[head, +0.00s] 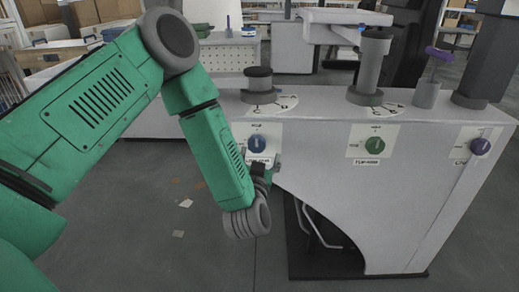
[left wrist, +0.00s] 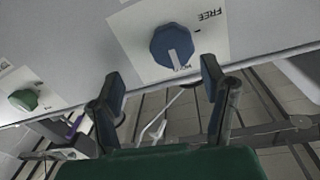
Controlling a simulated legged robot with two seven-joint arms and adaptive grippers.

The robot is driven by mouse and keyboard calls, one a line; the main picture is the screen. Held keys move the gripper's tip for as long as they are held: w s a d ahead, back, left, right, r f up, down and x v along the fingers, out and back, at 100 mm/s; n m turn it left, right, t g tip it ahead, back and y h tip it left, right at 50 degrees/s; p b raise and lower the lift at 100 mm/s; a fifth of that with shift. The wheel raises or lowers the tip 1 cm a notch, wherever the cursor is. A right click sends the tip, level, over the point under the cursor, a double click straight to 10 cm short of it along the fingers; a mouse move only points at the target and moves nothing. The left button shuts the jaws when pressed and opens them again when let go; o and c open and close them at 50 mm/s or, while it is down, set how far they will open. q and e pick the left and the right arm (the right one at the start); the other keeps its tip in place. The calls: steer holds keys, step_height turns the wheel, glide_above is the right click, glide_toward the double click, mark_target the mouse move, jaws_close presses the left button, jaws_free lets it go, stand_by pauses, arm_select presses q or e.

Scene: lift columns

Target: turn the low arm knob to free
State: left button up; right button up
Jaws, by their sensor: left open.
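A blue knob (head: 258,143) sits on a white label plate on the front of the grey console; it also shows in the left wrist view (left wrist: 172,45). Its pale pointer line faces down in the left wrist view, towards a small, partly hidden word. The word FREE is printed up and to the right of the knob there. My left gripper (head: 264,164) is just below the knob in the head view. Its open fingers (left wrist: 163,84) are empty, and the knob shows beyond the fingertips, not between them. The blue knob's lower caption is hidden. My right gripper is out of view.
A green knob (head: 375,146) and a purple knob (head: 480,147) sit farther right on the console front (head: 317,160). Short columns stand on the console top, including a dark-capped one (head: 259,79) above the blue knob. Open floor lies in front.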

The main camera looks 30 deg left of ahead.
mark_target(257, 148)
arm_select(q)
steer(key=x, duration=0.3)
steer(key=shift+d, duration=0.2)
steer(key=a, duration=0.1)
steer(key=w+a, duration=0.1)
steer(key=a, duration=0.1)
steer(key=a+f+b, duration=0.1)
steer(key=shift+w+a, duration=0.3)
steer(key=shift+w+a+f, duration=0.15)
steer(key=shift+w+a, duration=0.05)
steer(key=shift+a, duration=0.05)
steer(key=shift+d, duration=0.15)
steer(key=shift+d+r, duration=0.25)
steer(key=shift+d, duration=0.25)
steer(key=shift+d+r, duration=0.25)
steer(key=shift+d, duration=0.3)
steer(key=c, duration=0.4)
steer(key=shift+s+d+r, duration=0.15)
steer(key=shift+d, duration=0.15)
steer(key=c, duration=0.7)
steer(key=shift+a+f, duration=0.25)
steer(key=shift+a, duration=0.45)
steer(key=shift+c, duration=0.3)
steer(key=shift+d, duration=0.25)
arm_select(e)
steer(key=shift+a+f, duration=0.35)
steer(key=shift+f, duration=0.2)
